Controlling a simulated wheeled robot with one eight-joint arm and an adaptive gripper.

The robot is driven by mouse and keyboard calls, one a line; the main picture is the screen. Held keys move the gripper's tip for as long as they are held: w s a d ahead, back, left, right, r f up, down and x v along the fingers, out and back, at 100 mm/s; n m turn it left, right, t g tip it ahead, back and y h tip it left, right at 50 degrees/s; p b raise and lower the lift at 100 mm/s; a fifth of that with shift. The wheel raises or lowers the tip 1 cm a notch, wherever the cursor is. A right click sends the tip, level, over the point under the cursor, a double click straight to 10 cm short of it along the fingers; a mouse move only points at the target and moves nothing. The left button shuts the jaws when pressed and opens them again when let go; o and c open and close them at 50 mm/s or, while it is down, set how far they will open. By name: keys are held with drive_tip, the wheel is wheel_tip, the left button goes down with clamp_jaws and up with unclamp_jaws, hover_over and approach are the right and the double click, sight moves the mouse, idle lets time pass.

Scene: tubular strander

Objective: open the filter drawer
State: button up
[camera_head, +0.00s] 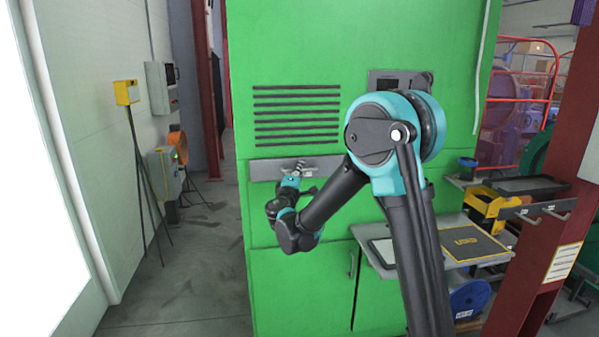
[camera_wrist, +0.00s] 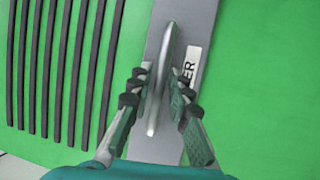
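The filter drawer (camera_head: 262,170) is a grey horizontal strip on the green cabinet, below black vent slats. In the wrist view its grey front (camera_wrist: 195,25) runs up the picture and carries a partly hidden label (camera_wrist: 190,62) ending in "ER". A curved metal handle (camera_wrist: 165,60) stands out from it. My gripper (camera_head: 297,168) is at the drawer front in the head view. In the wrist view my gripper (camera_wrist: 158,88) has one finger on each side of the handle. The fingers are apart, with the handle between them; contact cannot be told. The drawer looks flush with the cabinet.
The green cabinet (camera_head: 300,50) has vent slats (camera_head: 297,115) above the drawer. A grey shelf (camera_head: 480,225) with a dark panel juts out at the right. A red post (camera_head: 565,200) stands further right. Floor at the left (camera_head: 190,260) is clear.

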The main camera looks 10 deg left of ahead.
drive_tip(key=shift+c, duration=0.2)
clamp_jaws()
drive_tip(key=s+d, duration=0.2)
drive_tip(key=s, duration=0.7)
drive_tip(key=s+d, duration=0.3)
drive_tip(key=s, duration=0.7)
drive_tip(key=shift+s+d, duration=0.2)
drive_tip(key=shift+d, duration=0.05)
drive_tip(key=shift+o, duration=0.2)
unclamp_jaws()
